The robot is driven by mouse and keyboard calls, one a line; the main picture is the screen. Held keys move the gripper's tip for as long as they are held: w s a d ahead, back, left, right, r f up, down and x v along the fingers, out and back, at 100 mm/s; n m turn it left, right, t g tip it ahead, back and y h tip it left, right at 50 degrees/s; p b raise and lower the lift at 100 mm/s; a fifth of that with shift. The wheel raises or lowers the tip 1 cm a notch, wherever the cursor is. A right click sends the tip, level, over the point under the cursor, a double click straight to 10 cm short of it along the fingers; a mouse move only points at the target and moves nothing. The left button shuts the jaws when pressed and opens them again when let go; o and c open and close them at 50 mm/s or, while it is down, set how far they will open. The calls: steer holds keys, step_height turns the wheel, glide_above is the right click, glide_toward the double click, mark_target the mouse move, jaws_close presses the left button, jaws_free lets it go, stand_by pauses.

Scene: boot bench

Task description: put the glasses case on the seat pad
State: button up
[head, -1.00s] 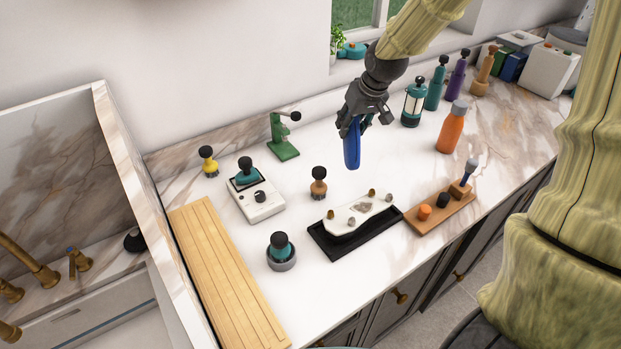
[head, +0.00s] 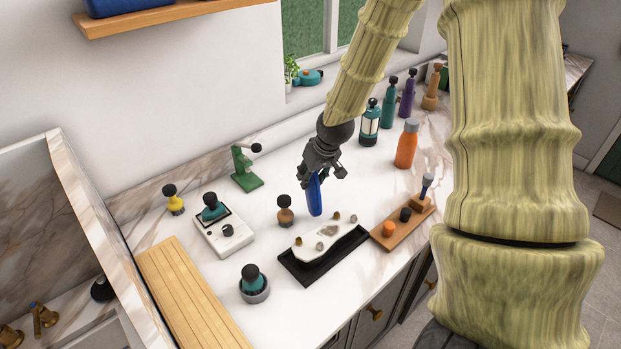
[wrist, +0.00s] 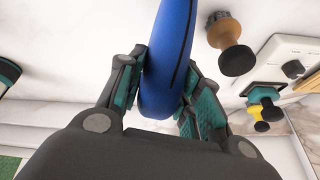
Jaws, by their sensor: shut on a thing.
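My gripper (head: 320,176) is shut on a long blue case (head: 315,198), which I take to be the glasses case. It hangs upright below the fingers, over the marble counter just behind the pale slab in the head view. Whether its lower end touches anything is unclear. In the wrist view the blue case (wrist: 168,62) sits between both finger pads of my gripper (wrist: 163,82), its far end cut off by the frame edge. I cannot make out a seat pad for certain in either view.
A black tray (head: 318,275) carries the pale slab (head: 308,246) with small knobs. A brown-and-black stamper (head: 285,212) stands close left of the case. A wooden block stand (head: 400,232) is to the right, an orange bottle (head: 406,145) behind it. A wooden board (head: 190,300) lies front left.

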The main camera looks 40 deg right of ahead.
steer(key=shift+f, duration=0.7)
steer(key=shift+f, duration=0.1)
steer(key=o, duration=1.1)
steer(key=shift+c, duration=0.2)
steer(key=b+v, duration=0.2)
steer(key=v, duration=1)
steer(key=shift+a, duration=0.1)
